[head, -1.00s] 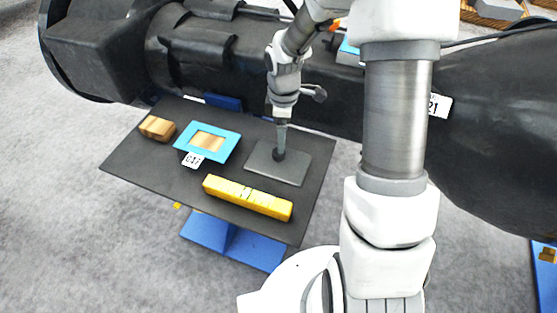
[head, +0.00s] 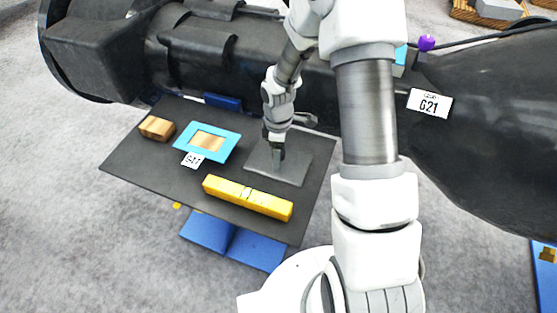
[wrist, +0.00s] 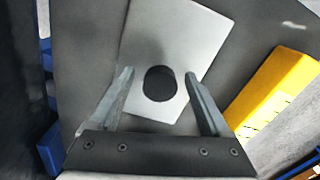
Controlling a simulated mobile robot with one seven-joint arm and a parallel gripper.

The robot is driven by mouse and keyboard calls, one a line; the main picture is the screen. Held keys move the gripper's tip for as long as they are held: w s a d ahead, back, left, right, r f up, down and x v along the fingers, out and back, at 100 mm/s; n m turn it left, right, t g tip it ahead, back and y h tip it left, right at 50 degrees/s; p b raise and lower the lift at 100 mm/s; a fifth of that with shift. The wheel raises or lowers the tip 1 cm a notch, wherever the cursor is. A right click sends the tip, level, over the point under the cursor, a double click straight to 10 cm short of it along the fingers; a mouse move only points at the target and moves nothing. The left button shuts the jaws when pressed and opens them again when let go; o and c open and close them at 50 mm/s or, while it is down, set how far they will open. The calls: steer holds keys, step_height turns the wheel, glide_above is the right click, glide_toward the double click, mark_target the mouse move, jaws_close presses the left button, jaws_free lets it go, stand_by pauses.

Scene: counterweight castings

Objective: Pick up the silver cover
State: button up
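The silver cover (head: 297,168) is a flat grey rectangular plate lying on the right part of the dark table. In the wrist view the cover (wrist: 185,35) shows a round black knob (wrist: 160,84) near its middle. My gripper (head: 277,156) points down over the cover and hides the knob in the head view. In the wrist view my gripper (wrist: 159,76) is open, with one finger on each side of the knob and gaps to both. I cannot tell exactly how high the fingertips are above the plate.
A yellow bar (head: 248,198) lies in front of the cover, also close on the right in the wrist view (wrist: 272,92). A blue-framed plate (head: 184,143) and a wooden block (head: 157,128) lie to the left on the dark table (head: 135,160). A large black casting (head: 320,95) stands behind.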

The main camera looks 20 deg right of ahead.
jaws_close()
steer(key=shift+r, duration=0.2)
steer(key=shift+r, duration=0.6)
step_height(320, 180, up, 2)
steer(key=shift+w+r, duration=0.1)
steer(key=shift+r, duration=0.15)
steer(key=s+d+r, duration=0.2)
steer(key=s+r, duration=0.5)
steer(key=s, duration=0.4)
steer(key=m, duration=1.4)
glide_above(282, 157)
steer(key=f, duration=0.3)
steer(key=shift+w+a, duration=0.1)
steer(key=shift+a, duration=0.1)
steer(key=shift+d, duration=0.15)
